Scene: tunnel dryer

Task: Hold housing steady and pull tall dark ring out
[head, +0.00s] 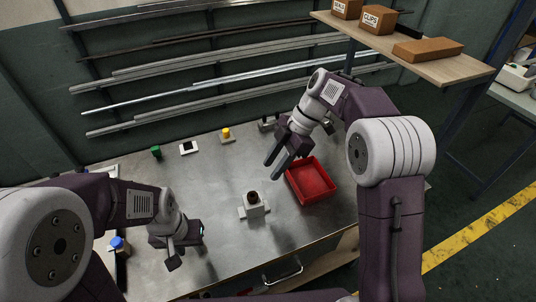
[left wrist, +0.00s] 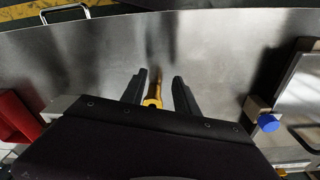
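The housing (head: 254,210) is a light grey block with side flanges, standing upright on the metal table in the head view. A dark brown ring (head: 252,196) sits in its top. My right gripper (head: 277,158) is open and empty, above and a little right of the housing, pointing down-left. My left gripper (head: 186,250) is low over the table, left of the housing and apart from it. In the left wrist view its two fingers (left wrist: 161,90) are spread. A small yellow thing (left wrist: 153,97) shows between them; I cannot tell what it is.
A red tray (head: 329,188) lies right of the housing. Small fixtures stand at the back: green (head: 156,152), white and black (head: 188,147), yellow (head: 226,137). A blue-capped item (head: 118,245) is at the left. The table between housing and left gripper is clear.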

